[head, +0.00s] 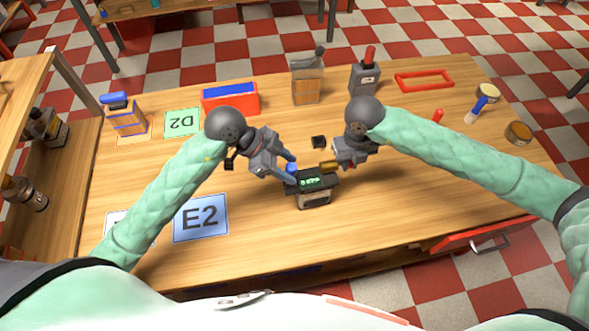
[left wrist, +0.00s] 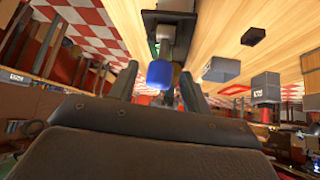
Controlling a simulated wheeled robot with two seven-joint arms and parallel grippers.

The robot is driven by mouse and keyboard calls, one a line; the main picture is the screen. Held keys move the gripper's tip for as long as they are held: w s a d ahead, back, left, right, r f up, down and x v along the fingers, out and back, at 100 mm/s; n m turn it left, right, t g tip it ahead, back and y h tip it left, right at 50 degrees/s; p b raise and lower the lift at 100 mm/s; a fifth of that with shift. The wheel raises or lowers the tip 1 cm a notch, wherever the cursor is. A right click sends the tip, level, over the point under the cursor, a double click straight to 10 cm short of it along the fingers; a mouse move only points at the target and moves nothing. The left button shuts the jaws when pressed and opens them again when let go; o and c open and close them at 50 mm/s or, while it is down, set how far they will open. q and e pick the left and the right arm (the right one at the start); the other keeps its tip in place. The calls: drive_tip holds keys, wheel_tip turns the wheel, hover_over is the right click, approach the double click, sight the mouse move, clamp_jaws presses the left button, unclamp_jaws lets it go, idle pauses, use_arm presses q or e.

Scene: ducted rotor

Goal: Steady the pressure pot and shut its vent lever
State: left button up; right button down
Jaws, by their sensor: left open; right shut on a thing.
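The pressure pot (head: 314,199) is a small dark-topped box with a lit green display, standing on the wooden table. A blue knob (head: 291,167), apparently the vent lever's end, stands at its left rear. My left gripper (head: 290,170) is open, with its fingers on either side of the knob. In the left wrist view the blue knob (left wrist: 160,74) sits between the spread fingers, apart from the right one. My right gripper (head: 335,161) is shut at a brass-coloured part (head: 328,166) at the pot's back right. The exact grip is partly hidden.
A small black block (head: 319,142) lies behind the pot. A red-blue box (head: 231,98), a wooden-fronted box with a lever (head: 307,85) and a grey box with a red handle (head: 365,77) stand further back. A blue E2 card (head: 200,218) lies at left. The table front is clear.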

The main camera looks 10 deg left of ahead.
use_arm(q)
drive_tip(key=v, duration=0.8)
drive_tip(key=shift+a+r, duration=0.2)
drive_tip(key=shift+r, duration=0.05)
use_arm(e)
drive_tip(key=c, duration=1.3)
unclamp_jaws()
drive_tip(key=shift+c, duration=0.2)
